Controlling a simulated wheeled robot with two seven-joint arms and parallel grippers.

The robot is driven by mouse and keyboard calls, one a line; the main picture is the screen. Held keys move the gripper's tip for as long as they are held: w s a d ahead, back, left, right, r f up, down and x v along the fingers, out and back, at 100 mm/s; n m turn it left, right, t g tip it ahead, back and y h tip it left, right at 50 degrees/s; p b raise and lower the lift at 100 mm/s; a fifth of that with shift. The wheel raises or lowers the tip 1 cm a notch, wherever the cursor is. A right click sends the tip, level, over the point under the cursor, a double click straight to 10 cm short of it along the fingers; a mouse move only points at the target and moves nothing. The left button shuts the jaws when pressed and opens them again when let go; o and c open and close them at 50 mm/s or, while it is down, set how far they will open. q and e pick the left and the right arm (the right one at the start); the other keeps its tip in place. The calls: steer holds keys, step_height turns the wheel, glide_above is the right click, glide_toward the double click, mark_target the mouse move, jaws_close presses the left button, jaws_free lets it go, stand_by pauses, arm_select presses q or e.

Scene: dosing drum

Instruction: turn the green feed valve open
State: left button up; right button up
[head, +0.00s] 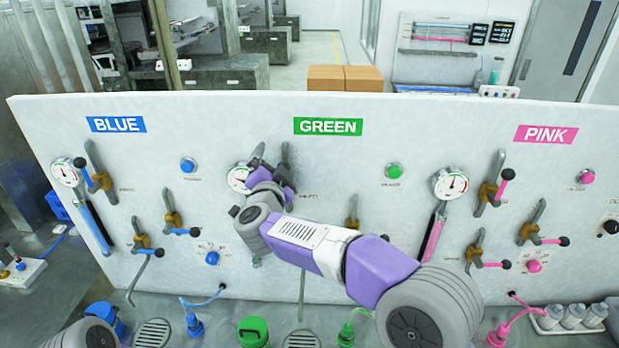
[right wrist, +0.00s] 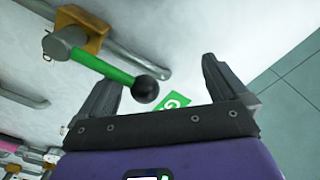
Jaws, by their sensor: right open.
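The green valve handle (right wrist: 105,66) shows in the right wrist view. It is a green bar ending in a black ball knob (right wrist: 145,89), and it runs from a grey hub by a brass valve body (right wrist: 82,30) on a grey pipe. My right gripper (right wrist: 163,72) is open, with the knob in the space between its fingers, nearer the left one; I cannot tell whether they touch. In the head view my right gripper (head: 272,166) is at the panel below the GREEN label (head: 328,126) and hides this handle. My left gripper is out of view.
The white panel (head: 400,120) also carries blue valves (head: 100,180) at the left and pink valves (head: 490,190) at the right. A gauge (head: 238,178) is just left of my right gripper. A green button (head: 394,171) is to its right. My right forearm covers the lower green section.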

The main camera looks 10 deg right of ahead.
steer(key=shift+d+f, duration=0.1)
steer(key=shift+f, duration=0.05)
steer(key=shift+s+d+f+b, duration=0.15)
steer(key=shift+d+f+b, duration=0.3)
steer(key=shift+b, duration=0.1)
steer(key=shift+a+r, duration=0.1)
steer(key=b+v, duration=0.2)
steer(key=v, duration=0.7)
stand_by(0.4)
